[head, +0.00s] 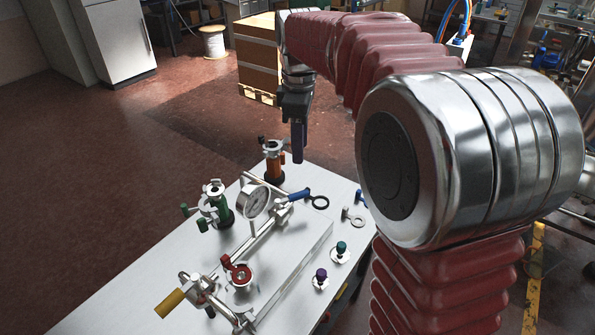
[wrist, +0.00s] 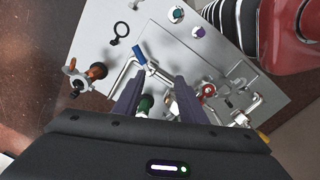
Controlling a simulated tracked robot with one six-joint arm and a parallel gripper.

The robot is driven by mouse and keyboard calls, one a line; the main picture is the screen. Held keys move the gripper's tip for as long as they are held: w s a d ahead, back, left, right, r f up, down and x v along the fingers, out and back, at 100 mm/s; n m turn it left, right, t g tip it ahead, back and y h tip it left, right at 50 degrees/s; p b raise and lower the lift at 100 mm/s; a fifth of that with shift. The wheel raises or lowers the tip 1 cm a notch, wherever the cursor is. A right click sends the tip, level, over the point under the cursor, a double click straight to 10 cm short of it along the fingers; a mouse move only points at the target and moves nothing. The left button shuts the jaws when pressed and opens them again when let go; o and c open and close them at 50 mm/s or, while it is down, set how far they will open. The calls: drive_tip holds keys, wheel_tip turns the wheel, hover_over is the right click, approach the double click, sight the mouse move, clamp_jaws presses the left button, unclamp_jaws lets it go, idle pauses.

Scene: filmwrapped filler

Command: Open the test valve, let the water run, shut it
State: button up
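My gripper (head: 298,147) points down above the far end of the white table, apart from everything on it. In the wrist view its two dark fingers (wrist: 157,95) stand apart with nothing held. A pipe rig on the table has a blue lever handle (head: 299,195), a round gauge (head: 254,201), a red-topped valve (head: 238,272) and a yellow handle (head: 170,302). The blue handle also shows in the wrist view (wrist: 140,54), ahead of the fingers. I cannot tell which is the test valve. No running water is visible.
An orange-bodied fitting (head: 274,164) and a green-bodied fitting (head: 217,206) stand on the table (head: 130,285). A black ring (head: 320,203), a teal knob (head: 341,250) and a purple knob (head: 320,277) lie to the right. Stacked boxes (head: 258,65) stand on the floor behind.

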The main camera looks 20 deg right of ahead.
drive_tip(key=s+a+f+m+t, duration=0.1)
drive_tip(key=s+m, duration=0.5)
drive_tip(key=s, duration=0.6)
drive_tip(key=s+a+f+m+t, duration=0.1)
drive_tip(key=s+f+m+t, duration=0.2)
drive_tip(key=s, duration=1)
drive_tip(key=m+t, duration=0.1)
drive_tip(key=m, duration=0.2)
drive_tip(key=shift+a+m, duration=0.2)
drive_tip(key=shift+m, duration=0.2)
drive_tip(key=shift+c, duration=0.9)
